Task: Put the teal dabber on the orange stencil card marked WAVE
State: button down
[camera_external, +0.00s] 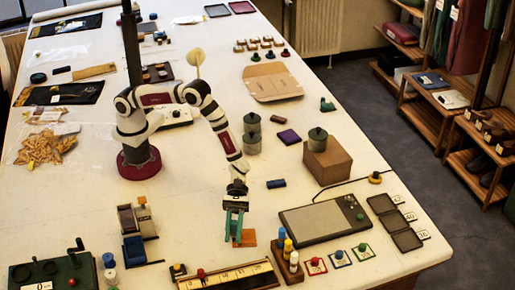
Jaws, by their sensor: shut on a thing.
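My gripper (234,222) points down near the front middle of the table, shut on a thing. Teal shows at and between its fingers, and I take the held thing to be the teal dabber; its outline is too small to separate from the fingers. A flat orange card (249,240) lies on the table just below and right of the fingertips, partly hidden by them. No lettering on it is legible. I cannot tell whether the held thing touches the card.
A long ruled box (228,277) lies in front, and a wooden rack of bottles (288,262) stands front right. Small framed cards with a red (316,266), blue (340,258) and green (364,251) edge lie beyond it. A grey tablet (325,221) lies to the right.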

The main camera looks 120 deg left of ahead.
jog(key=shift+f, duration=0.15)
jog(key=c, duration=0.7)
grip_release()
